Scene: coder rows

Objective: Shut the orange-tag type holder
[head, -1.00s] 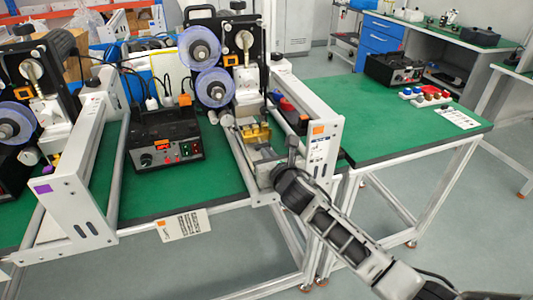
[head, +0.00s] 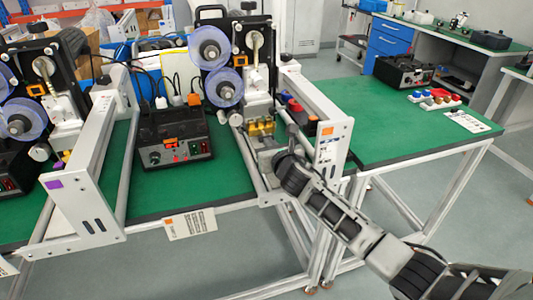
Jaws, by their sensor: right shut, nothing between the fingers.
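The orange-tag coder carries an orange square (head: 327,131) on its white right-hand frame plate. Its type holder, with a brass-coloured block (head: 262,128), sits low on the machine below the purple ribbon reels. How far the holder is pulled out or pushed in is too small to tell. My right gripper (head: 292,131) is just right of the brass block, inside the frame plate. Its fingers look shut and empty. I cannot tell whether they touch the holder; my wrist hides part of the area below. My left gripper is not in view.
A black control box (head: 174,138) with an orange tag stands on the green bench left of the holder. A second coder with a purple tag (head: 54,184) is at the left. The white frame rails and plate (head: 334,155) closely bound my right gripper. The right bench (head: 400,140) is mostly clear.

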